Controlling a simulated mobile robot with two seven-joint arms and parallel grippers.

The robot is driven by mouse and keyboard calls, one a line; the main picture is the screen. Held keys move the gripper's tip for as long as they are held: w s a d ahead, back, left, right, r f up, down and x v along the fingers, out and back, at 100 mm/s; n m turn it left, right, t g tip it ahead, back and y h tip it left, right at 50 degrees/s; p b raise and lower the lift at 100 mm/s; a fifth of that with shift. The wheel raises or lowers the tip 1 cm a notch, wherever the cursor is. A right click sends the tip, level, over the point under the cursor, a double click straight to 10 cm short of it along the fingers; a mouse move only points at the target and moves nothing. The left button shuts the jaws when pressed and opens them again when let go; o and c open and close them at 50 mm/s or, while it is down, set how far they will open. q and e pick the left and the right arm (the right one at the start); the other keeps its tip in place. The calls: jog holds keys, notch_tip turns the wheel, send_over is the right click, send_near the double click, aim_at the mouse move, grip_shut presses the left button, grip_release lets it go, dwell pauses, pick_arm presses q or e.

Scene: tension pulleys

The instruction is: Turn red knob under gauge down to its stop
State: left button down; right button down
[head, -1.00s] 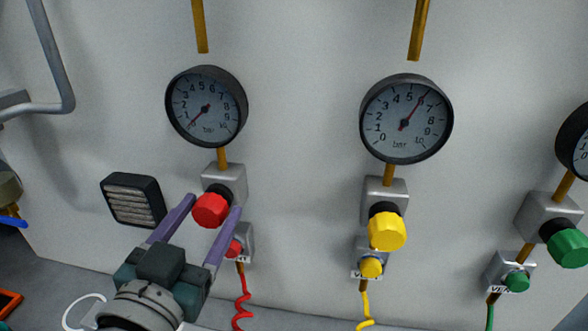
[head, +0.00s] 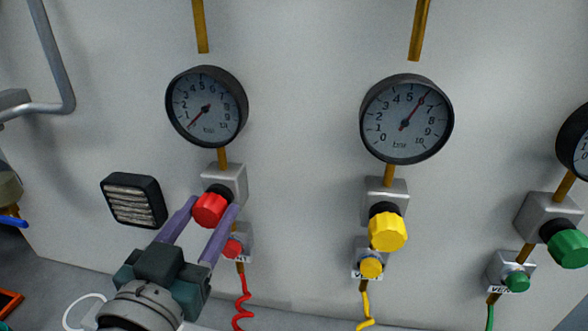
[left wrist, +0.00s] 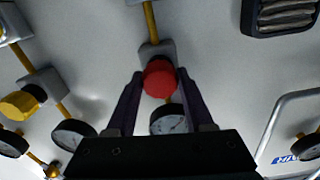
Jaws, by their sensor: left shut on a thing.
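The red knob (head: 210,209) sits on a grey valve block (head: 228,182) under the left gauge (head: 206,106). That gauge's needle points to the lower left, at the low end of its scale. My left gripper (head: 212,208) is shut on the red knob, one purple finger on each side. In the left wrist view the knob (left wrist: 159,78) lies between the fingertips (left wrist: 159,79), and a gauge (left wrist: 168,120) shows beyond it, partly hidden by the gripper body. My right gripper is not in view.
A smaller red button (head: 233,248) is just below, close to the right finger. A black louvred box (head: 134,200) is on the wall to the left. A yellow knob (head: 387,231) and green knob (head: 568,248) stand to the right. Bare wall lies between the red and yellow units.

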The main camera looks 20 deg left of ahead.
pick_arm(q)
jog(key=n, duration=1.2)
jog(key=shift+b, duration=0.4)
dwell(0.3)
jog(key=shift+c, duration=1.4)
grip_release()
jog(key=shift+s, duration=0.1)
jog(key=b+v, duration=0.1)
jog(key=v, duration=0.8)
jog(key=shift+s+d+b, duration=0.2)
jog(key=shift+s+b, duration=0.15)
jog(key=shift+b, duration=0.05)
